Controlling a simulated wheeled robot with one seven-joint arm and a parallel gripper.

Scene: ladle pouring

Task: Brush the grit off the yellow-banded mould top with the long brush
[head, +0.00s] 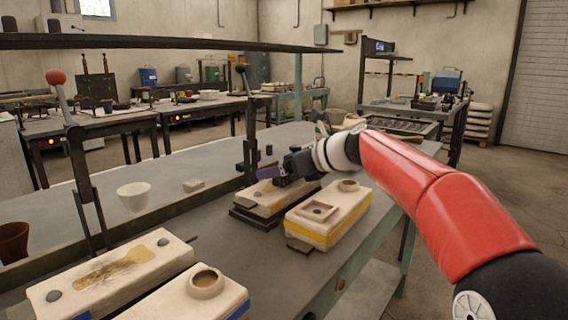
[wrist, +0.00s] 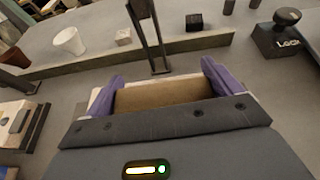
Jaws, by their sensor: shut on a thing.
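The yellow-banded mould top (head: 345,219) is a pale block on the bench, with a square recess and a raised round cup. My gripper (head: 272,173) is just behind and left of it, low over another pale mould block (head: 262,205) on a dark base. In the wrist view, the purple fingers of my gripper (wrist: 162,88) are either side of a wide tan-brown block, apparently part of the long brush (wrist: 165,97). Its bristles are hidden. I cannot tell whether it touches the pale surface below. No grit shows clearly on the yellow-banded top.
Blue-banded mould blocks (head: 207,292) are at the lower left, one brown-stained on top. An upright lever stand (head: 250,140) rises just beyond my gripper. A white cup (head: 133,196) and a small pale block (head: 193,185) stand past the long rail. A dark bar crosses overhead.

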